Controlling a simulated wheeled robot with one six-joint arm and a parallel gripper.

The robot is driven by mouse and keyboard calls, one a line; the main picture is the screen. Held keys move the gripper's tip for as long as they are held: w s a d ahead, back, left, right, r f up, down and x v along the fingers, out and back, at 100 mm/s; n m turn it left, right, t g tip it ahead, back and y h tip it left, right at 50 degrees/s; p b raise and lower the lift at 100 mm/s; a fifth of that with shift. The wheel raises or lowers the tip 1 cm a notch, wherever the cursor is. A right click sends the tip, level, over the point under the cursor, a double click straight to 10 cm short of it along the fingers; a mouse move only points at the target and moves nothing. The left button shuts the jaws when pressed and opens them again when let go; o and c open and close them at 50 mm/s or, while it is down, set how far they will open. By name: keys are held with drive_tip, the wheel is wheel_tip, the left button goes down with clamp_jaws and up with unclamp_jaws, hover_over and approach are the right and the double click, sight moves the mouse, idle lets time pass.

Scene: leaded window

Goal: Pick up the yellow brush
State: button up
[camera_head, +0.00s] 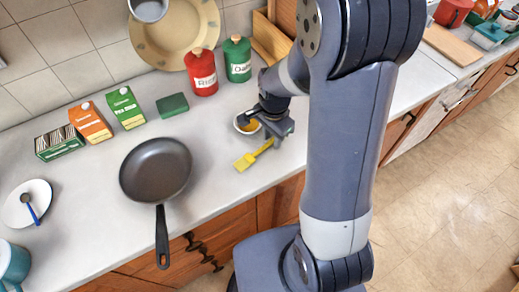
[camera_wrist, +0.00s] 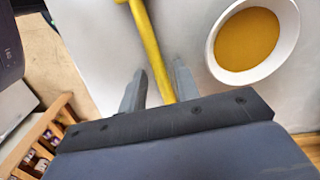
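The yellow brush (camera_head: 246,162) lies on the grey counter near its front edge, bristle head toward the lower left. In the wrist view its yellow handle (camera_wrist: 151,45) runs down between my two fingers. My gripper (camera_head: 275,140) is low over the handle end, beside the white bowl. In the wrist view my gripper (camera_wrist: 158,85) is open, with a finger on each side of the handle and a visible gap to each. I cannot tell how far the fingertips are above the counter.
A white bowl with orange contents (camera_wrist: 291,30) stands right beside my gripper; it also shows in the head view (camera_head: 241,127). A dark frying pan (camera_head: 155,168) is to the left. Red (camera_head: 201,75) and green (camera_head: 238,62) canisters stand behind.

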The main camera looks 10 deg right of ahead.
clamp_jaws()
